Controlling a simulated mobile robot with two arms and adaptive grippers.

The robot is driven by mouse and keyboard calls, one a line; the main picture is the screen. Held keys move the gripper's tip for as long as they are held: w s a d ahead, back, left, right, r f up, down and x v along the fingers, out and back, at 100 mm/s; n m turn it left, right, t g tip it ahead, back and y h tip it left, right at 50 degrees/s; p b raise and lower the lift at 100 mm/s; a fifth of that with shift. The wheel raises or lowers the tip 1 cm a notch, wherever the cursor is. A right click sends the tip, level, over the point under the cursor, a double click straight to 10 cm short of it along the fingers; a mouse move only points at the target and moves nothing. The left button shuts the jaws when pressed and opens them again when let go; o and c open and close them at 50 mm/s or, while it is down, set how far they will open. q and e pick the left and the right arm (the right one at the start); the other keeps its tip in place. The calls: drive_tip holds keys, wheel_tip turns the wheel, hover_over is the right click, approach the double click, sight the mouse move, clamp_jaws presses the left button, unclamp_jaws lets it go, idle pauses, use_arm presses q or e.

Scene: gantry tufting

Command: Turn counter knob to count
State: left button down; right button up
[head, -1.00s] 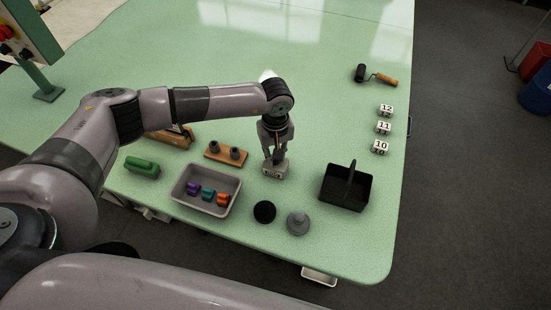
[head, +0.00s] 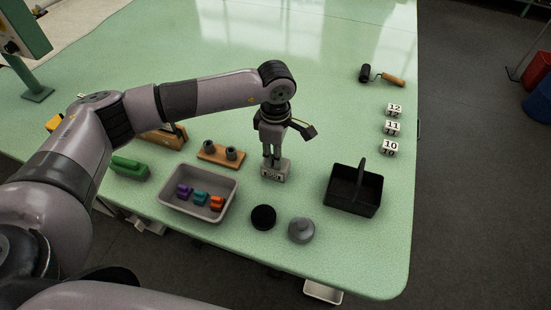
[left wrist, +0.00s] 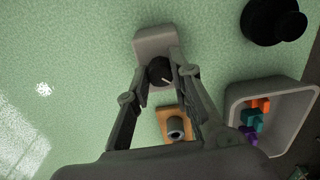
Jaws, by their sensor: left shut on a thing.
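The counter (head: 274,174) is a small grey block with a dark number window, standing on the green table. In the left wrist view the grey counter body (left wrist: 155,42) lies beyond my fingertips, with its round dark knob (left wrist: 159,72) bearing a pale pointer line. My left gripper (head: 271,160) points straight down onto the counter from above. It also shows in the left wrist view (left wrist: 160,70), its two fingers closed on both sides of the knob. The number on the counter is too small to read. My right gripper is not in view.
A grey tray (head: 172,209) with coloured pieces stands left of the counter, and a wooden holder (head: 220,155) behind it. A black basket (head: 368,206), a black round thing (head: 263,217) and a grey round thing (head: 301,230) stand nearby. Number blocks (head: 389,148) line the right edge.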

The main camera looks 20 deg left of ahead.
use_arm(q)
drive_tip(key=n+b, duration=0.3)
drive_tip(key=n, duration=0.1)
drive_tip(key=shift+f+n, duration=0.1)
drive_tip(key=shift+n, duration=0.2)
drive_tip(key=shift+n+b, duration=0.95)
drive_tip(key=shift+n, duration=0.95)
drive_tip(key=c, duration=1.4)
unclamp_jaws()
wheel_tip(320, 180, up, 12)
drive_tip(key=shift+r, duration=0.15)
